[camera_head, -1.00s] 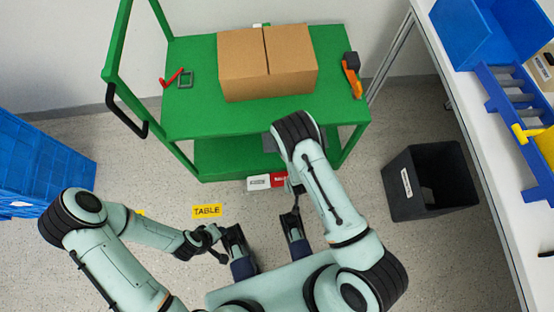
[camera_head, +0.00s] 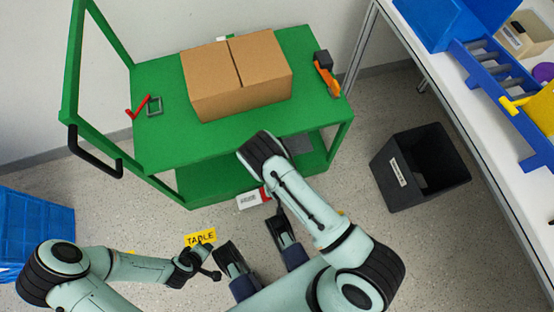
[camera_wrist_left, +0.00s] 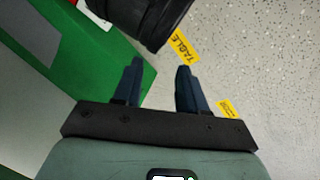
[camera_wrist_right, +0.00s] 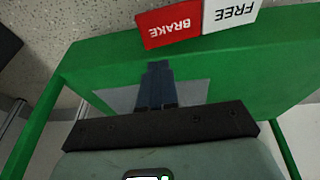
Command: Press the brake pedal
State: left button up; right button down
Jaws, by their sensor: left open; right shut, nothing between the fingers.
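The red BRAKE pedal (camera_wrist_right: 169,24) sits beside the white FREE pedal (camera_wrist_right: 228,13) at the top of the right wrist view. In the head view the white pedal (camera_head: 247,201) shows at the foot of the green cart (camera_head: 190,185), with a little red at its right end, partly hidden by my right arm. My right gripper (camera_wrist_right: 158,70) is shut and empty; its fingertips point toward the red pedal and look just short of it in the picture. My left gripper (camera_wrist_left: 158,78) is open and empty, left of the pedals in the head view, over the floor near a yellow TABLE label (camera_wrist_left: 182,45).
A cardboard box (camera_head: 237,78), a red tool (camera_head: 140,107) and an orange tool (camera_head: 325,77) lie on the cart top. A black bin (camera_head: 420,167) stands right of the cart. A white table (camera_head: 500,130) runs along the right. A blue crate (camera_head: 35,230) stands left.

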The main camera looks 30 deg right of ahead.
jog(key=b+x, duration=0.1)
jog(key=x, duration=0.3)
jog(key=shift+f, duration=0.3)
jog(key=x, duration=0.1)
jog(key=b+x, duration=0.1)
jog(key=x, duration=0.1)
jog(key=b+x, duration=0.1)
jog(key=x, duration=0.1)
jog(key=shift+s+d, duration=0.1)
jog(key=shift+s, duration=0.25)
jog(key=shift+d+f+b, duration=0.1)
jog(key=shift+f+b, duration=0.2)
jog(key=shift+f, duration=0.1)
pick_arm(q)
notch_tip(320, 180, down, 6)
jog(key=s+a+g, duration=0.1)
jog(key=s+a, duration=0.1)
jog(key=shift+s, duration=0.2)
pick_arm(e)
jog(key=shift+s, duration=0.1)
